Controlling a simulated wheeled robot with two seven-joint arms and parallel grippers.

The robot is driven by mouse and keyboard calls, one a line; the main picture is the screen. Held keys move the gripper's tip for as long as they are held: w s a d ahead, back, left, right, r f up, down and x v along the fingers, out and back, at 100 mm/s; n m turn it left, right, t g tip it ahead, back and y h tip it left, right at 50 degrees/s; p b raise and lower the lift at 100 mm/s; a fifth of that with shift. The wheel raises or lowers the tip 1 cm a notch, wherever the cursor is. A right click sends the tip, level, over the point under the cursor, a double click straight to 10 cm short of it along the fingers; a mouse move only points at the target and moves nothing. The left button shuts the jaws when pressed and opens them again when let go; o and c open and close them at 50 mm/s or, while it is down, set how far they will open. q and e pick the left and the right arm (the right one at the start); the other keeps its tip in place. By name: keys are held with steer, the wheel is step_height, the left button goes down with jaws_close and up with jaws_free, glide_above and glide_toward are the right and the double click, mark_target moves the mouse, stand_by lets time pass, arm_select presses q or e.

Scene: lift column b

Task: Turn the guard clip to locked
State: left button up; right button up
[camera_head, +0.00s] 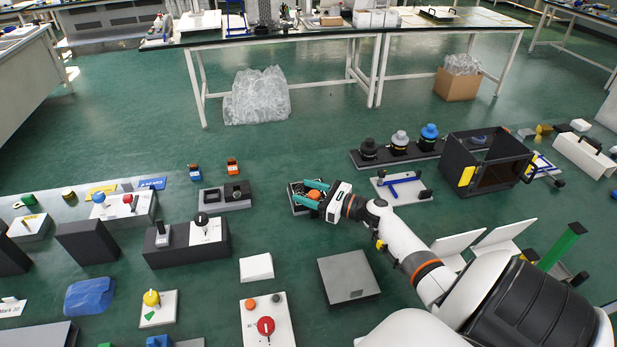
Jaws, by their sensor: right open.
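My right arm reaches up and left from the lower right. Its gripper (309,190) has teal fingers and is open over a small dark base (299,209). An orange part (314,195) shows between or just under the fingers; I cannot tell whether they touch it. The fingers hide much of this base. I cannot tell for sure which part is the guard clip or how it is turned; the orange part may be it. My left gripper is not in view.
A white plate with a blue lever (405,178) lies just right of the gripper. A dark open box (487,160) stands farther right. A grey block (347,278) is nearer me.

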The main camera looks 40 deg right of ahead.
arm_select(q)
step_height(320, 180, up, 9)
steer(key=p, duration=0.8)
steer(key=shift+p, duration=0.35)
arm_select(e)
step_height(320, 180, up, 10)
steer(key=shift+f, duration=0.15)
